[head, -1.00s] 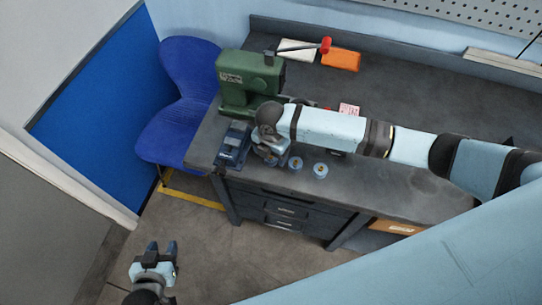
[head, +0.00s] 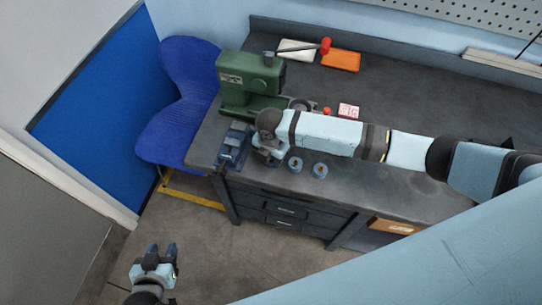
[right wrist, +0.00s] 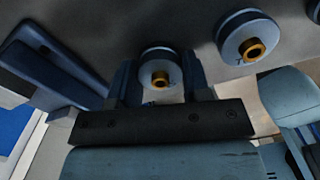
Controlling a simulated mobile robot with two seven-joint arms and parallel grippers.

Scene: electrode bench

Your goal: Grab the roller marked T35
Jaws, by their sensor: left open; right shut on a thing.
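My right gripper (head: 265,156) is low over the bench's front edge. In the right wrist view it is shut on a blue roller (right wrist: 160,74) with a brass hub, held between the fingers; its mark is too small to read. The arm hides this roller in the head view. A third roller (head: 319,170) stands farther right. My left gripper (head: 162,252) is open and empty over the floor, away from the bench.
A dark blue block (head: 233,146) sits left of the right gripper. A green machine (head: 248,80) with a red-knobbed lever stands behind. An orange tray (head: 341,61), a pale tray (head: 298,48) and a pink card (head: 348,111) lie farther back. The bench middle is clear.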

